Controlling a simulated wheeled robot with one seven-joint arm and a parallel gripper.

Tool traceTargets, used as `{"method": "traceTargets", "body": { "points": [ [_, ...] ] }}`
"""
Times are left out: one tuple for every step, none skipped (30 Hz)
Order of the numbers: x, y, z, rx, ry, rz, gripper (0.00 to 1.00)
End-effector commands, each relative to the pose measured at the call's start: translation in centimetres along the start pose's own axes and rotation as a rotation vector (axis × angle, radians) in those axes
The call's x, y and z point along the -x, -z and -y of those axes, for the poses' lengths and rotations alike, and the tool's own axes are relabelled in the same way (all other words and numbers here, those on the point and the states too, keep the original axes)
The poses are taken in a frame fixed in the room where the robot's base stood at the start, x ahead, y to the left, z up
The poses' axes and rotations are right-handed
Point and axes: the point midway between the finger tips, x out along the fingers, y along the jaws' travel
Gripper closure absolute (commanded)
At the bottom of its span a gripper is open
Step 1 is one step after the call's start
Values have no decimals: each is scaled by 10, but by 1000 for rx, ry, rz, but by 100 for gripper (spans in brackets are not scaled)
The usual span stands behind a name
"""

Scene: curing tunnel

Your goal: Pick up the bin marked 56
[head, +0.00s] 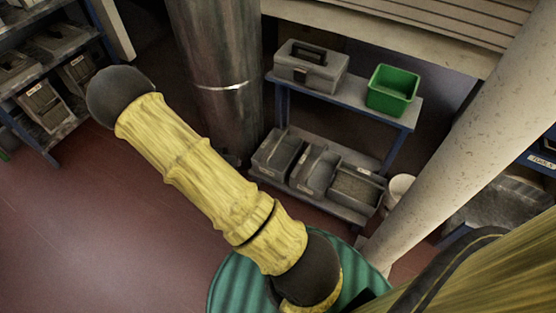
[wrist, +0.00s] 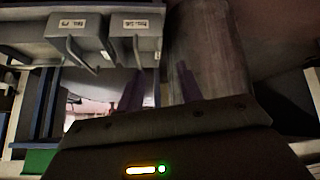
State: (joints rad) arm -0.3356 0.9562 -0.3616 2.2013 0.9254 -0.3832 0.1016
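In the wrist view two grey bins with front handles and white labels sit side by side at the upper left. The right one (wrist: 135,45) carries a blurred label that seems to read 56. The left one (wrist: 75,48) has a label that looks like 75. My gripper (wrist: 160,88) has its two fingers apart with nothing between them. It is below and slightly right of the right bin in that picture, apart from it. In the head view my gripper is out of sight and no bin marking reads clearly.
In the head view a metal column (head: 222,75) stands mid-left; a left rack (head: 62,130) holds grey bins. A low blue-framed shelf (head: 402,118) holds a toolbox (head: 312,70), a green bin (head: 391,92) and grey bins below. A pale pillar (head: 465,130) stands right. Red floor is clear at left.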

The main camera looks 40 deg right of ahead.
Motion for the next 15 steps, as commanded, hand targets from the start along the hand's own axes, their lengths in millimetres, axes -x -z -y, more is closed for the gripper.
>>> {"method": "traceTargets", "body": {
  "points": [
    [-22,-7,-5,-9,-41,-49,64],
    [-32,-8,-7,-18,-62,-82,64],
    [-44,-8,-12,-30,-92,-128,64],
    [-52,-9,-16,-37,-113,-163,64],
    [-60,-8,-19,-44,-133,-201,64],
    [-70,-9,-24,-52,-159,-250,64],
    [-77,-8,-28,-58,-176,-287,64],
    [-82,-8,-32,-63,-193,-322,64],
    [-89,-7,-36,-67,-212,-365,64],
    [-92,-6,-38,-71,-223,-396,64],
    [-95,-5,-41,-73,-233,-421,64],
    [-98,-4,-44,-75,-244,-451,64],
    [-99,-4,-45,-78,-250,-467,64],
    [-100,-3,-46,-79,-254,-481,64],
    [-101,-2,-47,-80,-257,-494,64]
  ]
}}
